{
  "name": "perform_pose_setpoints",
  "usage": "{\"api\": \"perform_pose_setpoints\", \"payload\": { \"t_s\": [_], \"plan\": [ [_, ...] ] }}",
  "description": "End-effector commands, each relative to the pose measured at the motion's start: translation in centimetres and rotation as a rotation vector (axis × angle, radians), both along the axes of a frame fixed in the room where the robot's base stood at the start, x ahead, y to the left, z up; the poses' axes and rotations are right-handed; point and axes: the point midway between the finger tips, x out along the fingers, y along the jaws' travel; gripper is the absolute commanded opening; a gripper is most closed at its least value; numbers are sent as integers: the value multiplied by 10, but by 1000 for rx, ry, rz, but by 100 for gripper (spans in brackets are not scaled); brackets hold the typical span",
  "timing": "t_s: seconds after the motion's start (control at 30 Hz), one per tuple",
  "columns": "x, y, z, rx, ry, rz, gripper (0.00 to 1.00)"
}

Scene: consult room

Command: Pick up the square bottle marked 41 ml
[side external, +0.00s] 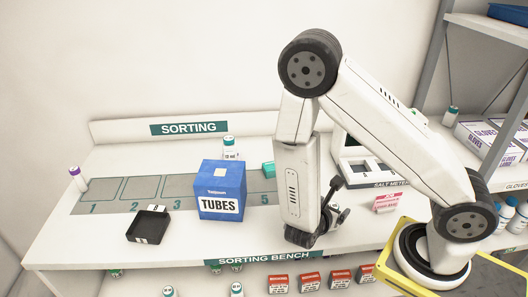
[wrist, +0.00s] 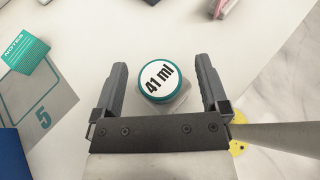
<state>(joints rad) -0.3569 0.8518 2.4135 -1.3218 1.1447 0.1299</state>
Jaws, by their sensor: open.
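The bottle marked 41 ml (wrist: 158,82) shows in the wrist view from above. It has a round white lid label with a teal rim, and a clear squarish body partly shows below the lid. My gripper (wrist: 160,80) is open, with one dark finger on each side of the bottle and a gap to each. In the side external view my gripper (side external: 338,212) hangs low over the right part of the bench, and I cannot make out the bottle there.
A blue TUBES box (side external: 221,190) stands left of my arm, with a bottle (side external: 229,148) behind it. A black tray (side external: 148,226) and a purple-capped tube (side external: 77,178) are farther left.

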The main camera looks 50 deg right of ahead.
Motion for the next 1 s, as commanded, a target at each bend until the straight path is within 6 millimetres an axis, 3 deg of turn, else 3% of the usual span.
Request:
{"api": "perform_pose_setpoints", "payload": {
  "t_s": [0.47,0.5,0.8,1.0],
  "plan": [
    [0,0,0,0,0,0,95],
    [0,0,0,0,0,0,91],
    [0,0,0,0,0,-1,0],
    [0,0,0,0,0,-1,0]
  ]
}}
